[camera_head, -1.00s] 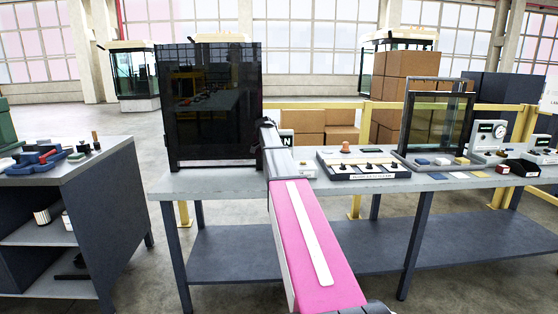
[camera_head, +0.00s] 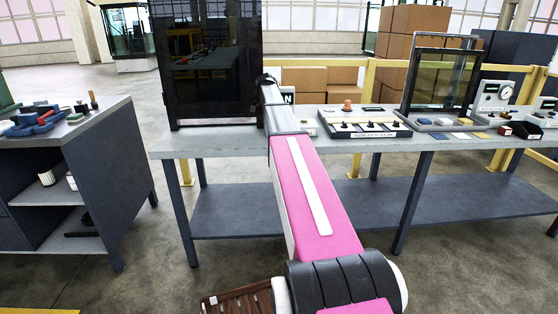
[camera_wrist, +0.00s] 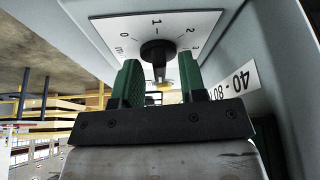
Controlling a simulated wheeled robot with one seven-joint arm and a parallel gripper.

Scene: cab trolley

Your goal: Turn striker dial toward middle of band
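In the wrist view the striker dial is a black round knob (camera_wrist: 157,52) with a narrow grip, on a white scale plate (camera_wrist: 205,22) marked 0, 1, 2, 3. The knob's grip points down in the picture, toward my gripper. My gripper (camera_wrist: 160,82) has two green fingers standing apart, one at each side of the grip. I cannot tell whether they touch it. A white label (camera_wrist: 238,82) reading 40 - 80 is on the pale housing at the right. In the head view my arm hides the gripper and dial.
In the head view a dark panel (camera_head: 207,60) stands on the grey bench (camera_head: 210,145) left of my arm. Right of it are a control box with knobs (camera_head: 365,125), a framed glass screen (camera_head: 440,80) and a gauge unit (camera_head: 495,97). A side cabinet (camera_head: 95,140) stands at the left.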

